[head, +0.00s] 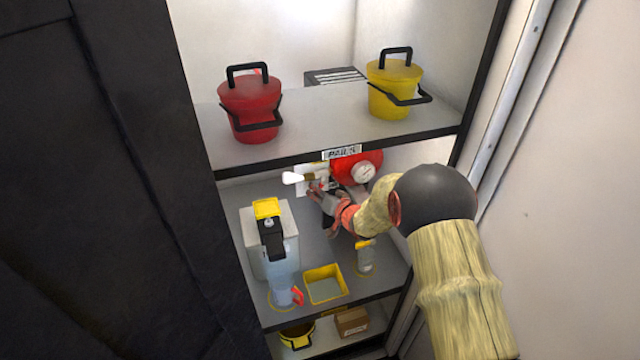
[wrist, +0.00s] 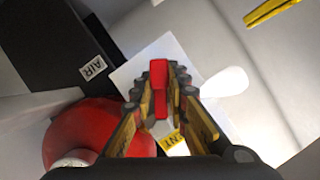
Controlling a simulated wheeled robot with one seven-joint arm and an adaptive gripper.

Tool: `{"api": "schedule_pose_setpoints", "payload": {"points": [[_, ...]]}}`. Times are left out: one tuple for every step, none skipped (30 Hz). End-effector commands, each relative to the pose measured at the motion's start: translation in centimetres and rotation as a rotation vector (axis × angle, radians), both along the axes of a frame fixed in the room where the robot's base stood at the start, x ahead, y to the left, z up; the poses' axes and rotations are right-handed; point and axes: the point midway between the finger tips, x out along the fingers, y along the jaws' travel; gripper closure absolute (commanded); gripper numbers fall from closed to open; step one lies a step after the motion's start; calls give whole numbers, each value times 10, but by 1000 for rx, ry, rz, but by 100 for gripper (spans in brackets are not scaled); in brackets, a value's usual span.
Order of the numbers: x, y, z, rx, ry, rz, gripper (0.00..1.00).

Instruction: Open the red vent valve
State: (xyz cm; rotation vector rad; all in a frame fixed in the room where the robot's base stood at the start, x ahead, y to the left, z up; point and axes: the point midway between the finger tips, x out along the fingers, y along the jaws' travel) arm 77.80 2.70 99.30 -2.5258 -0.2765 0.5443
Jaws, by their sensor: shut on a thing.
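The red vent valve handle (wrist: 159,78) is a short upright red bar in the middle of the wrist view. The fingers of my gripper (wrist: 160,95) stand on both sides of it and are shut on it. A yellow label (wrist: 176,141), partly hidden and ending in "NT", shows just below. In the head view my gripper (head: 322,196) reaches into the cabinet beside the red tank (head: 348,164). There the gripper and arm hide the handle. The tank also shows in the wrist view (wrist: 75,130).
A gauge (head: 362,173) sits on the tank. A white rounded piece (head: 293,178) projects to its left. The upper shelf (head: 320,118) carries a red pail (head: 249,98) and a yellow pail (head: 394,83). A clear container (head: 272,255) and a yellow tray (head: 325,271) stand on the lower shelf.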

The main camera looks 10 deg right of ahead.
Motion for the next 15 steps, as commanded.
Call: {"api": "schedule_pose_setpoints", "payload": {"points": [[0, 1, 4, 45, 6, -1, 100], [0, 3, 5, 74, 9, -1, 100], [-1, 4, 6, 110, 13, 0, 100], [-1, 5, 6, 140, 15, 0, 100], [-1, 6, 7, 169, 18, -1, 100], [-1, 7, 8, 206, 23, -1, 100], [-1, 9, 10, 235, 24, -1, 100], [-1, 9, 10, 262, 28, -1, 100], [-1, 11, 11, 301, 31, -1, 100], [-1, 11, 12, 329, 34, -2, 100], [-1, 12, 13, 357, 37, -1, 100], [-1, 13, 14, 395, 41, -2, 100], [-1, 14, 16, 423, 42, -1, 100], [-1, 15, 17, 451, 46, -1, 100], [-1, 16, 18, 489, 50, -1, 100]]}}
